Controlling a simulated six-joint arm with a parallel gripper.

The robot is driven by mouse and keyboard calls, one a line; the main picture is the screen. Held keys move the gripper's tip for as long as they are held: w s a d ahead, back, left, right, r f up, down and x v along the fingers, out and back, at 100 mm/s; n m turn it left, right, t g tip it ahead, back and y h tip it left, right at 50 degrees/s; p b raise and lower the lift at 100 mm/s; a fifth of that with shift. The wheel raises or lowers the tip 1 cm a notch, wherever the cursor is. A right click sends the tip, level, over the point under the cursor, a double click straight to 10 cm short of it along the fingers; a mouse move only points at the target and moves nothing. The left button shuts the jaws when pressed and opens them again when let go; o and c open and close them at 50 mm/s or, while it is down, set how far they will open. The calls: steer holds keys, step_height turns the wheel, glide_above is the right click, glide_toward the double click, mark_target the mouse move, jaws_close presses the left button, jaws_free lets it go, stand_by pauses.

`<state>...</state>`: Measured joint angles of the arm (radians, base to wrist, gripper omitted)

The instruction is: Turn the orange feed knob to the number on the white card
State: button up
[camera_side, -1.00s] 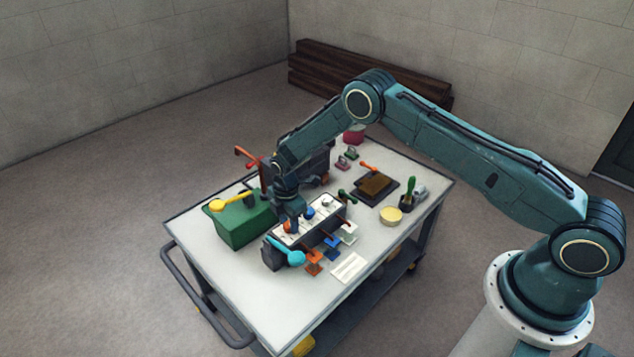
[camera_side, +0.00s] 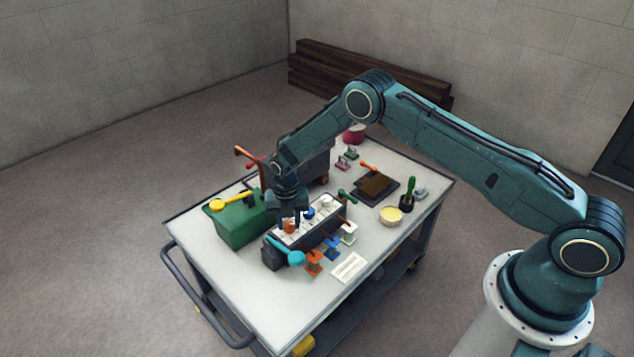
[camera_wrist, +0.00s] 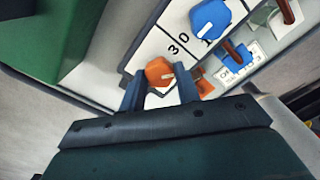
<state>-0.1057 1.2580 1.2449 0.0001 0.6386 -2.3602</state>
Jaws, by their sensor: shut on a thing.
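The orange feed knob (camera_wrist: 159,71) sits on a white numbered panel (camera_wrist: 150,48) and has a pale pointer mark on top. In the side view the knob (camera_side: 289,226) shows on the dark box. My gripper (camera_wrist: 160,88) points down over the panel, with one finger on each side of the knob, shut on it. The gripper also shows in the side view (camera_side: 290,219). Digits 3 and 0 show on the panel beside the knob; other marks near it are hidden. A white card (camera_side: 349,267) lies on the table in front of the box; its print is too small to read.
A blue knob (camera_wrist: 210,19) stands close beside the orange one. A green box (camera_side: 242,224) with a yellow lever stands to the left. A cyan-handled lever (camera_side: 292,257) sits at the box's near end. Small coloured stands line the box's front. The table's near left corner is clear.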

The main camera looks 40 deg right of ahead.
mark_target(289, 224)
steer(key=n, duration=0.6)
stand_by(0.4)
steer(key=o, duration=1)
steer(key=shift+r, duration=0.1)
step_height(289, 224, up, 14)
steer(key=shift+f, duration=0.15)
stand_by(0.4)
